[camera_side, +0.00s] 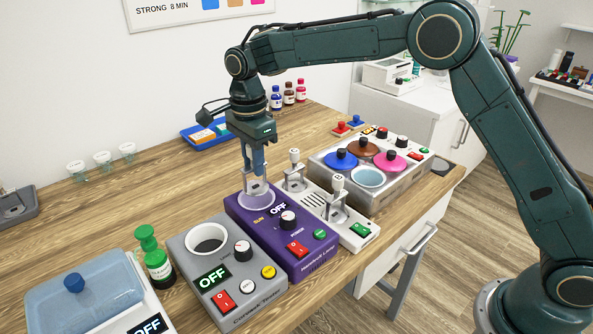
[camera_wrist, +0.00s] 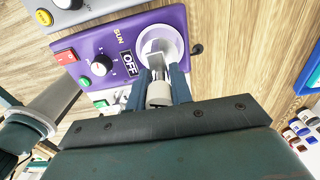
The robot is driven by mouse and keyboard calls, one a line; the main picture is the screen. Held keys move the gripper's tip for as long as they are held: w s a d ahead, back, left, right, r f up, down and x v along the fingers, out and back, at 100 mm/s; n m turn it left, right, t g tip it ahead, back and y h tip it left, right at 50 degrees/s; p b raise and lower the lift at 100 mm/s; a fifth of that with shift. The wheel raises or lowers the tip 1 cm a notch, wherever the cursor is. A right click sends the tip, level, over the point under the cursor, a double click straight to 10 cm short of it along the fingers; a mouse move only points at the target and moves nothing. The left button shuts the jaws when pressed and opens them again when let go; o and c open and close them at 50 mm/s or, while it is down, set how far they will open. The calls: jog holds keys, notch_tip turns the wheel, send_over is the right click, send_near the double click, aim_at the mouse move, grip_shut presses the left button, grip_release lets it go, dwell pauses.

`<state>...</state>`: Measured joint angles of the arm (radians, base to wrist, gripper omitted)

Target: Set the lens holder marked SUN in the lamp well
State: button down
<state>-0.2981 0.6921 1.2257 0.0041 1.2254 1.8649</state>
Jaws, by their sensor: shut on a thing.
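My gripper (camera_side: 255,165) is shut on a lens holder (camera_side: 256,187) over the purple lamp unit (camera_side: 297,268). In the wrist view the blue fingers of my gripper (camera_wrist: 159,88) close around the holder's pale round knob (camera_wrist: 159,97). Its metal frame (camera_wrist: 157,66) reaches to the round lamp well (camera_wrist: 171,38), whose pale rim (camera_side: 243,202) shows in the side view. I cannot tell whether the holder is seated or just above. The holder's mark is hidden. SUN is printed on the lamp unit beside the well. The lamp's display (camera_wrist: 129,63) reads OFF.
Two lens holders (camera_side: 294,170) (camera_side: 336,200) stand on a white rack (camera_side: 358,240) right of the lamp; the nearer knob shows a B. A grey tester (camera_side: 236,310) stands close on the left. A bath with coloured lids (camera_side: 385,190) is at the right. Free wood lies behind the lamp.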

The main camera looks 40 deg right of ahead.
aim_at(256, 186)
jog(key=shift+f, duration=3.5)
jog(key=shift+f, duration=0.35)
jog(key=c, duration=1)
grip_release()
jog(key=shift+c, duration=0.2)
jog(key=shift+r, duration=0.1)
jog(key=shift+o, duration=0.7)
jog(key=shift+r, duration=2.9)
